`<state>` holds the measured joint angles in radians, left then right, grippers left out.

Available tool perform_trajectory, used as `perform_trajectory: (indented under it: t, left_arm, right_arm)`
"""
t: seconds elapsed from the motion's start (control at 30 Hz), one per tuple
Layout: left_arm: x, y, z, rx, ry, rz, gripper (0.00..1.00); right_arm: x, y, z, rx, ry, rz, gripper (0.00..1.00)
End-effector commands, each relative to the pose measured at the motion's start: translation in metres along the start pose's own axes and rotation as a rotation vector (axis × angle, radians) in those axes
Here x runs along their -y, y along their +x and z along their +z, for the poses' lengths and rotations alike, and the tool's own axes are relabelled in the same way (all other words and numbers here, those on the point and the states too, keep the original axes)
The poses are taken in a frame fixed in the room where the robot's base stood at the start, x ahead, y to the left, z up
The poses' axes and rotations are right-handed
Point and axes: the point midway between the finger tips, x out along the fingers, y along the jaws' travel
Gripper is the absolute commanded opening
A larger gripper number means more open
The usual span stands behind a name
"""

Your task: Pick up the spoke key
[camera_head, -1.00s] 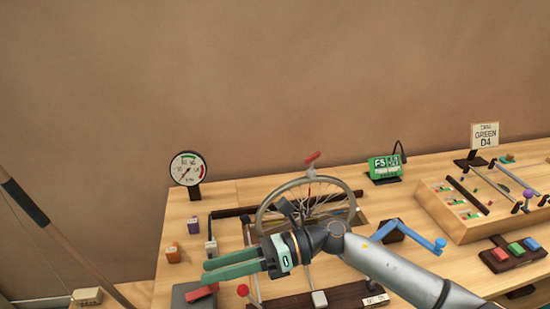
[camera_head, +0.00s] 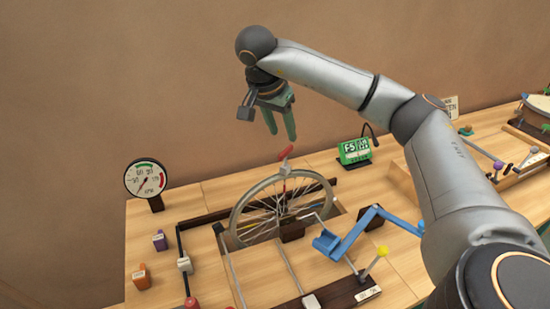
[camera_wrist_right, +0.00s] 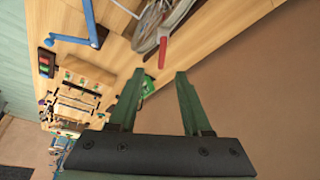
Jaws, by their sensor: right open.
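The spoke key appears to be the red-handled piece (camera_head: 285,153) at the top of the spoked wheel's rim, tilted. In the right wrist view the red handle (camera_wrist_right: 162,50) lies just beyond and between my fingertips. My right gripper (camera_head: 281,135) is open and empty, with its green fingers pointing down above the red handle. It also shows in the right wrist view (camera_wrist_right: 160,74), fingers apart. I cannot tell the exact gap to the handle. The wheel (camera_head: 240,216) stands upright in a slot in the wooden bench. My left gripper is not in view.
A round gauge (camera_head: 145,179) stands at the bench's left. A blue crank (camera_head: 345,238) and a yellow-tipped lever (camera_head: 376,261) are right of the wheel. A green display (camera_head: 354,150) stands behind. My right arm covers much of the right side.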

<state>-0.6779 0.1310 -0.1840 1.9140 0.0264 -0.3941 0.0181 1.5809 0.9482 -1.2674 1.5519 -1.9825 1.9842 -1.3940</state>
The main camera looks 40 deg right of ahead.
Motion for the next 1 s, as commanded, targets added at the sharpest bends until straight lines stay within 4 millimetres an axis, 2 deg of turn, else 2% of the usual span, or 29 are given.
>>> perform_trajectory:
  t: [0.03,0.2,0.47,0.7,0.83,1.0]
  left_arm:
    - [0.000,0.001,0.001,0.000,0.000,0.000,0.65]
    - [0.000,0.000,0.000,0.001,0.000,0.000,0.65]
    - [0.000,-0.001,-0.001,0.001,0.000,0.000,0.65]
    - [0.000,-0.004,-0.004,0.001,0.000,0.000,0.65]
    - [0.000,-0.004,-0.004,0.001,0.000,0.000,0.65]
    - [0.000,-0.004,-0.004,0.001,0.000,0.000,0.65]
  right_arm:
    - [-0.001,0.012,0.001,0.002,-0.001,0.004,0.49]
    - [0.000,0.042,0.002,0.003,0.000,0.003,0.49]
    - [0.001,0.064,0.003,0.005,-0.001,0.000,0.49]
    - [0.003,0.099,0.007,0.005,0.000,0.001,0.49]
    - [0.003,0.110,0.008,0.005,-0.001,-0.001,0.49]
    - [0.003,0.112,0.008,0.005,-0.001,-0.003,0.49]
